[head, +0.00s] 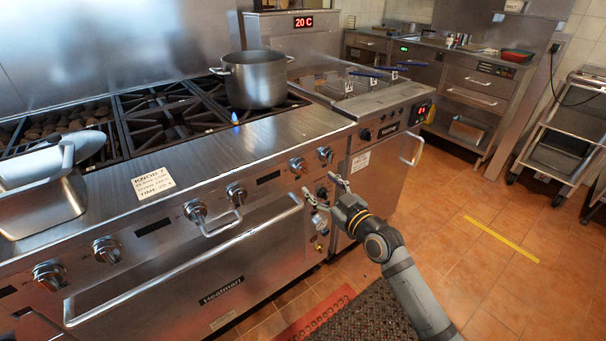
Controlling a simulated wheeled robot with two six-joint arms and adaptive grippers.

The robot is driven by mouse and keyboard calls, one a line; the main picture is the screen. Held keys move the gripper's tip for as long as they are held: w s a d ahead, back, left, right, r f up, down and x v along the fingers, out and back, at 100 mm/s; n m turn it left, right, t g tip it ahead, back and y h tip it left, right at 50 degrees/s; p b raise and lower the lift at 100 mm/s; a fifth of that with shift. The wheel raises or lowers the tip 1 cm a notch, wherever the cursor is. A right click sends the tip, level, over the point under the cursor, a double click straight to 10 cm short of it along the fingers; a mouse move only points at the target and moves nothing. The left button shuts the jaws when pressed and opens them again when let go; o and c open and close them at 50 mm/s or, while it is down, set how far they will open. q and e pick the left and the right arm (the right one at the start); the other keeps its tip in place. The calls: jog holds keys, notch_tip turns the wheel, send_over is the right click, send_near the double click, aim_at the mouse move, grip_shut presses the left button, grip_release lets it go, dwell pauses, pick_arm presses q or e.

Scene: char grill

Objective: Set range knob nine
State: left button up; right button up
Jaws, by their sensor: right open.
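The steel range has a row of knobs along its sloped front panel. From left to right I see a far left knob (49,274), a second knob (106,249), a middle pair (195,211) (236,193) and a right pair (298,165) (325,154). Which one is knob nine I cannot tell. My right gripper (322,186) is open in front of the range's right end, below the right pair. A small dark knob (321,192) shows between its fingers; contact is unclear. My left gripper is not in view.
A steel pot (256,79) stands on the burners by a small blue flame. A label card (152,183) lies on the front ledge. A long oven handle (185,264) juts out below the knobs. A fryer (375,125) adjoins on the right. Open tiled floor (480,220) lies beyond.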

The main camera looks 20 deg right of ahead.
aim_at(304, 171)
jog(key=x, duration=0.8)
jog(key=shift+w+f+b, duration=0.1)
jog(key=shift+f+b, duration=0.05)
jog(key=shift+b, duration=0.15)
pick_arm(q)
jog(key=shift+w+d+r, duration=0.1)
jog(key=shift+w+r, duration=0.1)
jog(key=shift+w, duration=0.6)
pick_arm(e)
jog(key=c, duration=1.1)
jog(key=shift+c, duration=0.2)
